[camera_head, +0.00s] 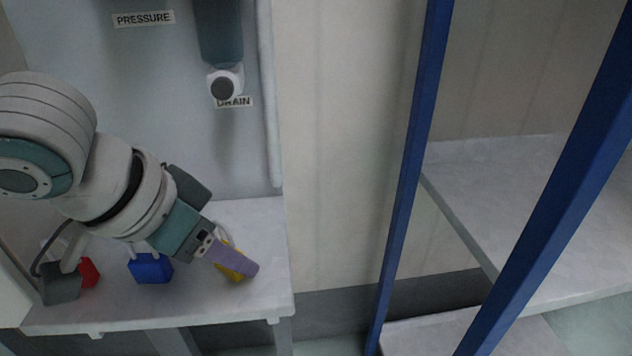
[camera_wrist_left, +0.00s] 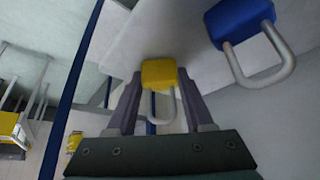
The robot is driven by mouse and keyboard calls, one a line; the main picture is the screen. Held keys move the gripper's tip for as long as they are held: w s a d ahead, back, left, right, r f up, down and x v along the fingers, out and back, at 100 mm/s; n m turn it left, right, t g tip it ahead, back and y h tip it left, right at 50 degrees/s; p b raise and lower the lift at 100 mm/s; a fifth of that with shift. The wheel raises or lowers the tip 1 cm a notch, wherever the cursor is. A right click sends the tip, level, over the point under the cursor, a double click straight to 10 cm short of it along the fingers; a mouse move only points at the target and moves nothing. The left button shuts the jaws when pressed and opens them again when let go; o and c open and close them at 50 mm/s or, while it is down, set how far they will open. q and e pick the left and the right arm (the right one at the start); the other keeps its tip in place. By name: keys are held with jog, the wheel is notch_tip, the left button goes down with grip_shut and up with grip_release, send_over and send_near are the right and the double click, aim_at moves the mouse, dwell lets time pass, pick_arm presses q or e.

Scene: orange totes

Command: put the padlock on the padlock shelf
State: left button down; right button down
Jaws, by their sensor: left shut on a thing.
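A yellow padlock (camera_head: 228,272) is at the right part of the light grey shelf (camera_head: 215,307), partly hidden behind my fingers in the head view. My left gripper (camera_head: 240,262) comes in from the upper left and is shut on it. In the left wrist view the yellow padlock (camera_wrist_left: 158,73) sits between the two fingertips, its shackle pointing back toward the gripper body. I cannot tell whether it touches the shelf. A blue padlock (camera_head: 151,268) and a red padlock (camera_head: 90,272) are on the same shelf, further left. My right gripper is not in view.
A wall panel behind the shelf carries labels PRESSURE (camera_head: 143,19) and DRAIN (camera_head: 236,102). A rack with blue posts (camera_head: 408,170) and empty-looking grey shelves (camera_head: 520,215) stands at the right. A gap of floor separates it from the shelf.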

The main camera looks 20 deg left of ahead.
pick_arm(q)
jog(key=shift+f, duration=0.1)
jog(key=shift+c, duration=1.4)
grip_release()
jog(key=p+v, duration=0.4)
jog(key=v, duration=0.8)
jog(key=s+d+f+m+h, duration=0.1)
jog(key=s+d+f, duration=0.1)
jog(key=d, duration=0.7)
jog(key=s+a+f+n+g+y, duration=0.1)
jog(key=s+a+f, duration=0.3)
jog(key=s, duration=0.4)
jog(key=shift+f+n+g+y, duration=0.35)
jog(key=shift+n+g+y, duration=0.05)
jog(key=shift+g+y, duration=0.2)
jog(key=shift+a, duration=0.1)
